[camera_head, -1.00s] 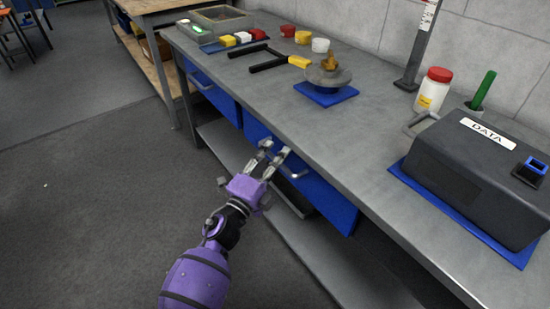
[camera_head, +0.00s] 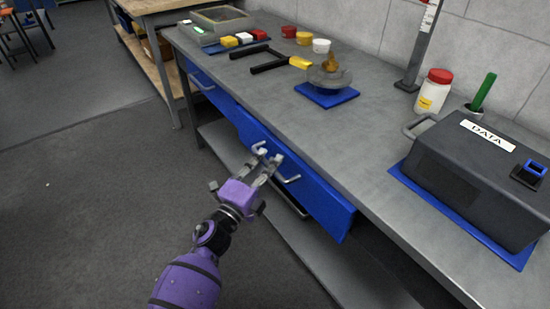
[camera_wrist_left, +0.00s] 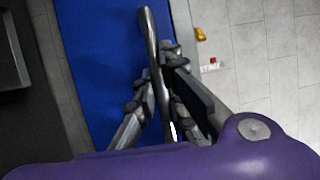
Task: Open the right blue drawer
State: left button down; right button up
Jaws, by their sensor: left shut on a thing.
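The right blue drawer (camera_head: 318,193) is under the grey workbench. Its front stands a little out from the bench edge. Its grey bar handle (camera_head: 290,179) shows partly past my fingers. My left gripper (camera_head: 268,158) reaches in from below and is shut on this handle. In the left wrist view the handle (camera_wrist_left: 152,50) runs between the two fingers (camera_wrist_left: 160,92), with the blue drawer front (camera_wrist_left: 100,60) behind it. The drawer's inside cannot be seen. My right gripper is not in view.
Another blue drawer (camera_head: 208,88) is farther left under the bench. The benchtop (camera_head: 340,135) holds a black DATA box (camera_head: 470,180), a white jar (camera_head: 433,92), a hammer (camera_head: 270,60) and a metal hub on a blue mat (camera_head: 326,96). The floor (camera_head: 90,220) in front is clear.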

pick_arm(q)
jog(key=s+a+p, duration=0.1)
jog(key=s+a, duration=0.8)
jog(key=a, duration=0.3)
jog(key=s+a+p, duration=0.1)
jog(key=s+a, duration=0.8)
jog(key=a, duration=0.3)
jog(key=shift+a+f, duration=0.15)
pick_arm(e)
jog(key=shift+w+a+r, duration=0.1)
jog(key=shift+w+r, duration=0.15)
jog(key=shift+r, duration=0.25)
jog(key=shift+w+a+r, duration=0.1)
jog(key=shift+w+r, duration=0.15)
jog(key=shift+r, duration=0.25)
pick_arm(q)
jog(key=c, duration=1.8)
grip_release()
jog(key=shift+w, duration=0.1)
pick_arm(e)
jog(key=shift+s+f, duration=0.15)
pick_arm(q)
jog(key=v, duration=1.2)
